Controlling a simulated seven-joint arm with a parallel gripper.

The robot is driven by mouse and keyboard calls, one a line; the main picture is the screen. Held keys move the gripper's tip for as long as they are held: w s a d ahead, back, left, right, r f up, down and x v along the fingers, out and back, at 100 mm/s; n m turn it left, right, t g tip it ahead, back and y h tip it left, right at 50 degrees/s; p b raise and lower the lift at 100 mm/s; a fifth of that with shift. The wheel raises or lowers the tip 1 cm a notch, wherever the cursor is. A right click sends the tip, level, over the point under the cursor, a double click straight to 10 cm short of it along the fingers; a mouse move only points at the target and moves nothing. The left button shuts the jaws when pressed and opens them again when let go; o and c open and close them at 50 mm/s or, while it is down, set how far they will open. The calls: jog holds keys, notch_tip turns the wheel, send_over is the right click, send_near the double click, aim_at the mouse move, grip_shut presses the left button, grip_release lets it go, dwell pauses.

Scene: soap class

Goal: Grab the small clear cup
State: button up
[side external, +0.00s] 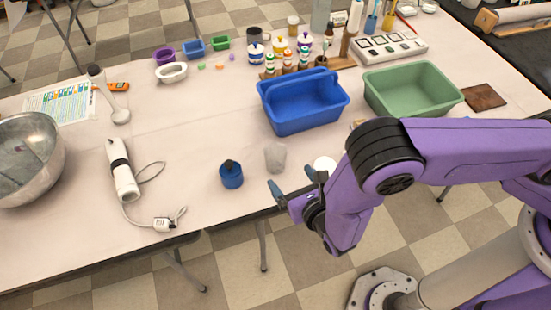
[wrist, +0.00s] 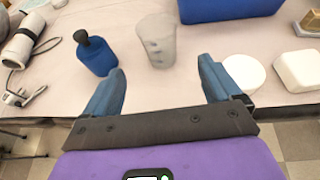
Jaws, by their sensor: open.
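The small clear cup (side external: 275,157) is translucent and stands on the table near its front edge. In the wrist view the cup (wrist: 156,42) is upright, ahead of my gripper and between the lines of its two fingers. My gripper (side external: 297,184) is open and empty at the table's front edge, a little to the right of and nearer than the cup. In the wrist view its blue fingers (wrist: 161,82) are spread wide and do not touch the cup.
A blue bottle with a dark top (side external: 231,175) stands left of the cup. A white round dish (wrist: 243,73) and a white block (wrist: 297,70) lie right of my gripper. A blue tub (side external: 302,121) is behind the cup, beside a green tub (side external: 456,101). A white hand blender (side external: 122,172) lies left.

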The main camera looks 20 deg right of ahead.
aim_at(280, 165)
jog(key=x, duration=0.5)
jog(key=shift+w+f, duration=0.15)
jog(key=shift+w, duration=0.2)
jog(key=shift+x, duration=2.65)
jog(key=shift+s+f, duration=0.1)
jog(key=shift+f, duration=0.05)
jog(key=c, duration=1)
